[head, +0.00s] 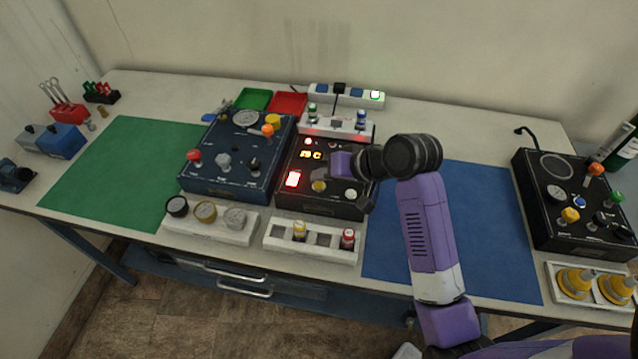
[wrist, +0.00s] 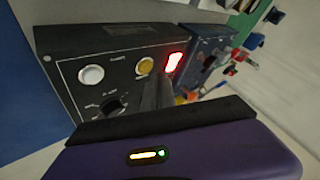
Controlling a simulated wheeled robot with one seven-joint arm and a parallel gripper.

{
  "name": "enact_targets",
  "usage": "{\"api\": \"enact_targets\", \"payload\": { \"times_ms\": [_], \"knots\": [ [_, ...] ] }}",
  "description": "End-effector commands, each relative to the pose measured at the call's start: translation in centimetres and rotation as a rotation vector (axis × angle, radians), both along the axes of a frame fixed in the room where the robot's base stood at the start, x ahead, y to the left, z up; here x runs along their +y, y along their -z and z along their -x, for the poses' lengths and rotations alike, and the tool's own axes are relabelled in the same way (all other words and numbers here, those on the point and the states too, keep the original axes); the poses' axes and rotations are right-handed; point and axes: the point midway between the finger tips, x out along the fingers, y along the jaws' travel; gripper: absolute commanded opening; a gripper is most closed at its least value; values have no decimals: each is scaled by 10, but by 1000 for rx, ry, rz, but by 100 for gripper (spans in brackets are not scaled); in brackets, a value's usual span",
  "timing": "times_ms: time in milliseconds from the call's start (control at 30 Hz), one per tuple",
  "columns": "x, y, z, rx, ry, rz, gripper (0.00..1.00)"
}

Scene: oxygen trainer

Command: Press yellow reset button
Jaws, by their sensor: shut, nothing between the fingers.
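The yellow button (head: 319,186) is on the sloped face of the black control box (head: 326,206), between a lit red indicator (head: 293,179) and a white button (head: 351,194). In the wrist view the yellow button (wrist: 146,66) sits beside the glowing red indicator (wrist: 173,61). My gripper (wrist: 156,84) is shut and empty, its dark fingertips overlapping the panel just below the yellow button in that view. I cannot tell whether they touch it. In the head view my purple hand hangs over the box, and its fingertips are hard to make out.
A blue control box (head: 228,180) stands directly left. A white tray with coloured vials (head: 311,243) is in front, and a white rack (head: 338,125) is behind. A black knob (wrist: 115,103) is close to my fingers. The blue mat (head: 480,225) on the right is clear.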

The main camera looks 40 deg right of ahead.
Motion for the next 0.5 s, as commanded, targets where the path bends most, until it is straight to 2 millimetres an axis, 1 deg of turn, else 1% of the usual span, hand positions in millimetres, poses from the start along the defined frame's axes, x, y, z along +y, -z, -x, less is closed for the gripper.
{"api": "enact_targets", "payload": {
  "times_ms": [267, 500],
  "knots": [
    [0, 1, 0, 0, 0, 0, 0],
    [1, 8, 0, 0, -1, -1, 0]
  ]
}}
